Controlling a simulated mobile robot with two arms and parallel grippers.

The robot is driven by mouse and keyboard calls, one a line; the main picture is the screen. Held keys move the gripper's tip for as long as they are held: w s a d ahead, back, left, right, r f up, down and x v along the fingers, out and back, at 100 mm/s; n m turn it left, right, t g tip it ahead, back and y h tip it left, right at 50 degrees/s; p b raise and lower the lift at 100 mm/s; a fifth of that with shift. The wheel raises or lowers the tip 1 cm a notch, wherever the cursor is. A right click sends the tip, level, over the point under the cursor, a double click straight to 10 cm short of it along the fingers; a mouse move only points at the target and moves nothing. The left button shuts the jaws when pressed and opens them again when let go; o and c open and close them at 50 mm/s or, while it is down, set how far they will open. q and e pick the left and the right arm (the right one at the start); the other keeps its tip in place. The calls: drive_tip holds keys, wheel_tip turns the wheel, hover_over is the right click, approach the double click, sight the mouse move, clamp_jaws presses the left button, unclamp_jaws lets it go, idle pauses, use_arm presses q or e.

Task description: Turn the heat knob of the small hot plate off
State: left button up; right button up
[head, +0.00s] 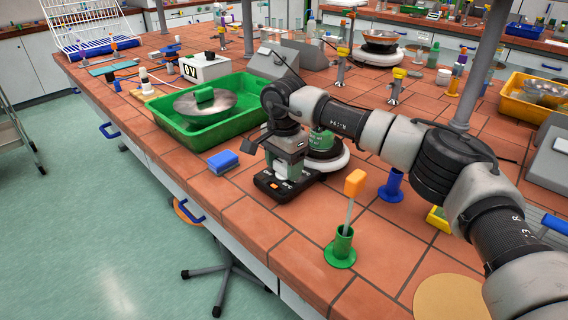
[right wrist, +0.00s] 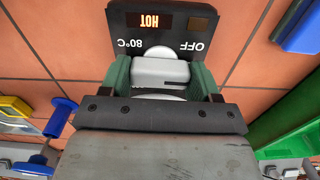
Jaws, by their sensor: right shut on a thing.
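The small hot plate (head: 338,163) stands on the tiled bench, with a round white body and a black front panel (head: 270,187). In the right wrist view the panel (right wrist: 125,45) appears upside down, with a lit orange HOT display (right wrist: 156,21), 80°C at left and OFF at right. The pale heat knob (right wrist: 160,71) sits between the green fingers of my right gripper (right wrist: 162,80), which is shut on it. The right gripper (head: 288,172) reaches down over the panel in the head view. Which mark the knob points to is unclear. My left gripper is not in view.
A green tray (head: 168,127) holding a metal dish stands behind left, with a blue block (head: 223,161) in front. A green holder (head: 341,247) with an orange-topped rod stands front right, and a blue holder (head: 391,187) beyond it. Bare tiles lie along the front edge.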

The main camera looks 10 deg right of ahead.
sight(284, 163)
drive_tip(key=shift+r+n, duration=0.1)
drive_tip(key=shift+n, duration=0.3)
drive_tip(key=o, duration=0.9)
wheel_tip(284, 163, up, 11)
drive_tip(key=shift+f, duration=0.15)
idle(0.3)
